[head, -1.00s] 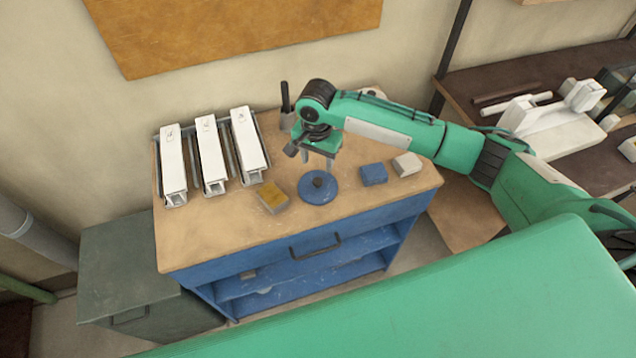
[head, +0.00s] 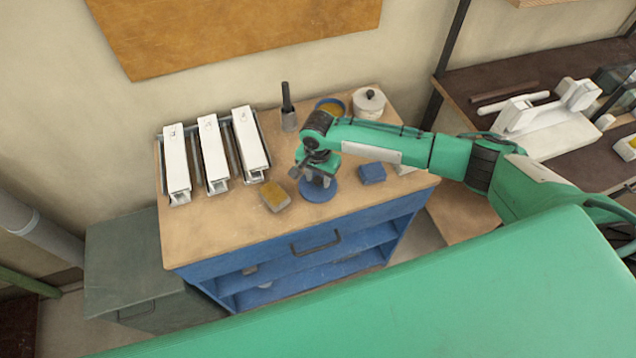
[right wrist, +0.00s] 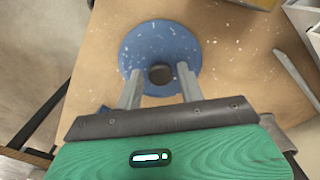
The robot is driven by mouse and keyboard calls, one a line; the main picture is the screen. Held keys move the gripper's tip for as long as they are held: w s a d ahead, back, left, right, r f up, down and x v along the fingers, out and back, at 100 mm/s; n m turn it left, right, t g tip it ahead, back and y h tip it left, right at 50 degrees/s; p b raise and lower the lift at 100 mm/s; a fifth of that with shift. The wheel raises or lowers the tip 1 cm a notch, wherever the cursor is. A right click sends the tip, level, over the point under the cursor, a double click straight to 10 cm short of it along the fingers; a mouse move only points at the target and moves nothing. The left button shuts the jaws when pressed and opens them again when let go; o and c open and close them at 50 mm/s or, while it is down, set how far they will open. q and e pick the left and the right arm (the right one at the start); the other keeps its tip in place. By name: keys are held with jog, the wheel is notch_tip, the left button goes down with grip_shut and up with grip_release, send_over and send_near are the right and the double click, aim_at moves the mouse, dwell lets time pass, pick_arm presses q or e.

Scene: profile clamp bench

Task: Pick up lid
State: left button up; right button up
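The lid (head: 319,193) is a round blue disc with a dark knob, lying flat on the wooden bench top near its front edge. In the right wrist view the lid (right wrist: 160,45) shows speckled blue, with the knob (right wrist: 160,74) between the fingertips. My right gripper (head: 320,182) is just above the lid. Its fingers (right wrist: 159,88) are open, one on each side of the knob, with gaps between them and the knob. I cannot tell how far above the lid surface the tips are. My left gripper is not in view.
A yellow-topped block (head: 274,197) lies left of the lid and a blue block (head: 372,173) right. Behind stand a blue-rimmed pot (head: 331,105), a white lidded pot (head: 369,102) and a brush-like tool (head: 288,110). Three white clamped profiles (head: 213,153) fill the left. The bench front is clear.

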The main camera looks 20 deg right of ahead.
jog(key=c, duration=0.7)
jog(key=shift+r, duration=0.15)
